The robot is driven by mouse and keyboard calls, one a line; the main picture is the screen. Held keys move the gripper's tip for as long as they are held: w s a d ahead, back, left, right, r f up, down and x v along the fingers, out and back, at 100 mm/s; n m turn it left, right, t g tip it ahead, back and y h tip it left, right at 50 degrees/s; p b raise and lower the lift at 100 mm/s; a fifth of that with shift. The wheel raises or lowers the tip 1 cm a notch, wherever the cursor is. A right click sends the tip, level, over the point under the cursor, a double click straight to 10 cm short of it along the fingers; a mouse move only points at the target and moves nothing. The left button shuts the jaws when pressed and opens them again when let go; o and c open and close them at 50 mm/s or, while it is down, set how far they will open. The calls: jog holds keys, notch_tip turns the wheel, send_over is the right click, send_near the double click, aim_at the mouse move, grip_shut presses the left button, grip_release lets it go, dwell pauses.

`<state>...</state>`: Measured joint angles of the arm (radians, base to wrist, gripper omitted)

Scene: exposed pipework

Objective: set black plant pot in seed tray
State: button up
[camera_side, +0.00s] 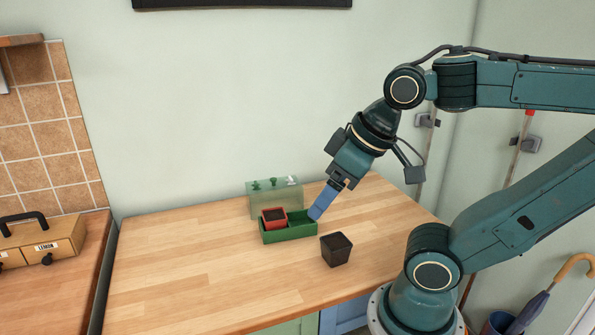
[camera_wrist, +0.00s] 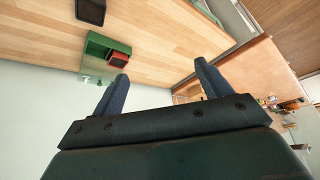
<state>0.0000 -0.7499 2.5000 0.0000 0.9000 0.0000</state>
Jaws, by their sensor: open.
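The black plant pot (camera_side: 336,250) stands upright on the wooden worktop, in front and to the right of the green seed tray (camera_side: 290,236). A red pot (camera_side: 273,219) with a dark top sits in the tray's left part; the right part looks empty. My gripper (camera_side: 315,214) is open and empty, its blue fingers by the tray's right end, behind the black pot. I cannot tell whether they touch the tray. The wrist view shows the spread fingers (camera_wrist: 163,78), the black pot (camera_wrist: 91,11) at the top, cut by the edge, and the tray (camera_wrist: 97,46) with the red pot (camera_wrist: 118,59).
A clear greenish cover (camera_side: 275,196) with small plant shapes stands behind the tray by the wall. The left part of the worktop (camera_side: 180,270) is clear. A wooden drawer box (camera_side: 45,243) is on a separate counter at left. An umbrella (camera_side: 530,305) leans at lower right.

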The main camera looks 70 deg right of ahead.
jog(key=shift+w+d, duration=0.1)
dwell(0.3)
jog(key=w+d+f+m+g+y, duration=0.1)
jog(key=w+d+f+m+g, duration=0.2)
jog(key=d, duration=0.6)
jog(key=w+d+f+m+g+y, duration=0.2)
jog(key=d+f+m+g, duration=0.3)
jog(key=d, duration=0.4)
jog(key=shift+w+f+g, duration=0.4)
jog(key=shift+w+g, duration=0.1)
jog(key=shift+w, duration=0.15)
jog(key=shift+f, duration=0.1)
send_over(336, 244)
jog(key=w+d, duration=0.2)
jog(key=shift+a+f, duration=0.1)
jog(key=shift+f, duration=3.75)
jog(key=shift+x, duration=2.6)
